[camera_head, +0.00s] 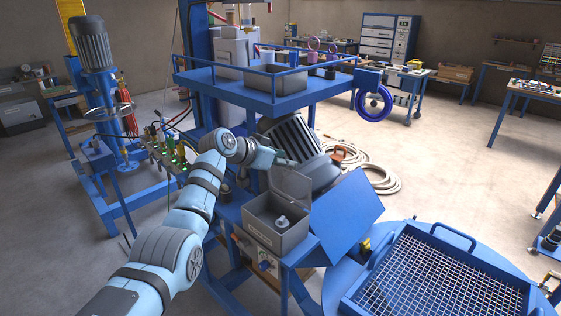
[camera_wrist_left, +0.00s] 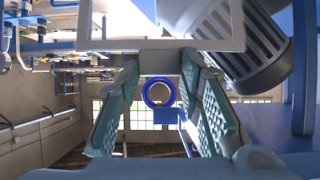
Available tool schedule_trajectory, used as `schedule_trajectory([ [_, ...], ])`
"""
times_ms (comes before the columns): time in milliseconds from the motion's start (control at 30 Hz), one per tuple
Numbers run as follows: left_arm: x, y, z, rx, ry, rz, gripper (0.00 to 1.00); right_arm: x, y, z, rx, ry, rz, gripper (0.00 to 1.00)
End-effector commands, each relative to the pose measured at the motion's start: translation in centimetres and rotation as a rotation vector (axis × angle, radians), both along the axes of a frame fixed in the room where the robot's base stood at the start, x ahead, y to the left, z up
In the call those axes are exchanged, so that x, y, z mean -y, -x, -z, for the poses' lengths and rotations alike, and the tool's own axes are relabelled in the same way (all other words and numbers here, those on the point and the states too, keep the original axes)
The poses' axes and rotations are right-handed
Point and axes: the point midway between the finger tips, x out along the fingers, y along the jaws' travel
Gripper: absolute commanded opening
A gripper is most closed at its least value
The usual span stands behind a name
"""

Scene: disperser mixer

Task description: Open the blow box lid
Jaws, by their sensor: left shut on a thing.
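The blow box (camera_head: 277,238) is a dark grey open-topped box on a blue stand in the middle of the head view. Its lid (camera_head: 290,186) is swung up and stands tilted at the box's back edge. A light grey fitting (camera_head: 282,222) is inside the box. My left gripper (camera_head: 266,160) is beside the top of the lid. In the left wrist view its two padded fingers (camera_wrist_left: 160,68) are shut on the lid, whose grey rim (camera_wrist_left: 160,44) crosses the top. The exact contact is small and partly hidden. My right gripper is in neither view.
A blue slanted panel (camera_head: 347,212) stands right of the box. A ribbed motor (camera_head: 294,138) is behind the lid. A blue shelf (camera_head: 255,100) overhangs beyond it. A mesh-topped blue frame (camera_head: 440,280) is at lower right.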

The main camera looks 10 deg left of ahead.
Motion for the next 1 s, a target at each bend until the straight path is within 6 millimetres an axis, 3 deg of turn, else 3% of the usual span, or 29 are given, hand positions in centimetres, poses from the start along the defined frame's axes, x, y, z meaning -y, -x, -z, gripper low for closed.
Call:
schedule_trajectory([
  [33, 0.0, -0.23, -0.72, 0.009, 0.002, -0.004, 0.0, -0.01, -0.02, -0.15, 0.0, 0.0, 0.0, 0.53],
  [433, -0.13, -0.38, -0.68, 0.005, -0.004, -0.007, 0.0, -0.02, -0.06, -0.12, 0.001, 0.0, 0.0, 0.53],
  [467, -0.13, -0.38, -0.69, 0.005, -0.004, -0.007, 0.34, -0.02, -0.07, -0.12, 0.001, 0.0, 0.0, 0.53],
  [567, -0.1, -0.36, -0.61, 0.003, -0.005, -0.006, 0.5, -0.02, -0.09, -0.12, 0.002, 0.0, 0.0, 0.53],
  [1000, -0.28, 0.12, -0.63, -0.002, -0.006, -0.001, 0.53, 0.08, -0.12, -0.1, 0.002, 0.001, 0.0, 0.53],
])
